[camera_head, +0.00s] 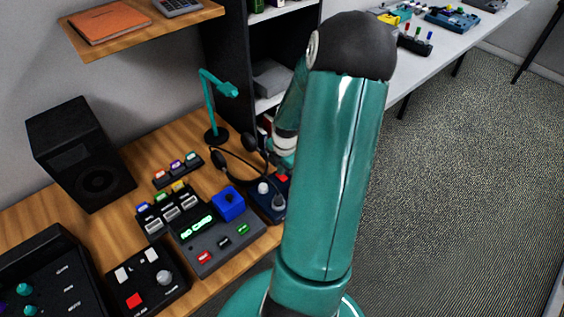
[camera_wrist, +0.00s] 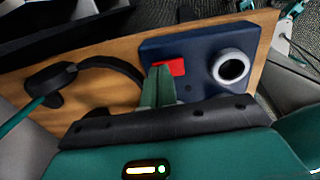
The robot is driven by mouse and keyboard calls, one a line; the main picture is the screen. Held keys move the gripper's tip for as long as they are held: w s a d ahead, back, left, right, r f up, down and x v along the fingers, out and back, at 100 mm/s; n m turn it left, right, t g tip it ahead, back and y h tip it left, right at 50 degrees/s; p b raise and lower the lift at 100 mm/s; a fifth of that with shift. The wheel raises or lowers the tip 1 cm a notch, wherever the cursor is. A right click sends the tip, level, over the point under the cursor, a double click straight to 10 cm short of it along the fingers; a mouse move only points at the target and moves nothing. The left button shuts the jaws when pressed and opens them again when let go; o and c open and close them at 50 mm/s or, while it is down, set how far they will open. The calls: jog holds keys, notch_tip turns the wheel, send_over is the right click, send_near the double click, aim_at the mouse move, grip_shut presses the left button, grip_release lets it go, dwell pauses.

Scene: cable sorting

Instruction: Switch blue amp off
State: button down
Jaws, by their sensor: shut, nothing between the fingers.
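The blue amp (camera_wrist: 200,85) is a dark blue box with a red switch (camera_wrist: 170,68) and a round white knob (camera_wrist: 231,67). In the head view the blue amp (camera_head: 263,205) lies at the desk's right edge, partly hidden by my arm. My gripper (camera_wrist: 160,72) is shut and empty, with its green fingertips over the amp, right beside the left end of the red switch. I cannot tell whether the fingertips touch the switch. The fingers are hidden behind my arm in the head view.
Black headphones (camera_wrist: 112,62) lie left of the amp on the wooden desk, near a teal lamp (camera_head: 210,100). A grey device (camera_head: 215,235) with a lit display and a blue block stands close to the amp. A black speaker (camera_head: 80,150) stands at the back left.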

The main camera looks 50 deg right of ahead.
dwell(0.3)
jog(key=shift+f, duration=0.2)
jog(key=shift+s, duration=0.1)
jog(key=shift+s+a+r, duration=0.1)
jog(key=shift+s+a, duration=0.05)
jog(key=shift+s, duration=0.55)
jog(key=shift+w, duration=0.1)
jog(key=shift+r, duration=0.1)
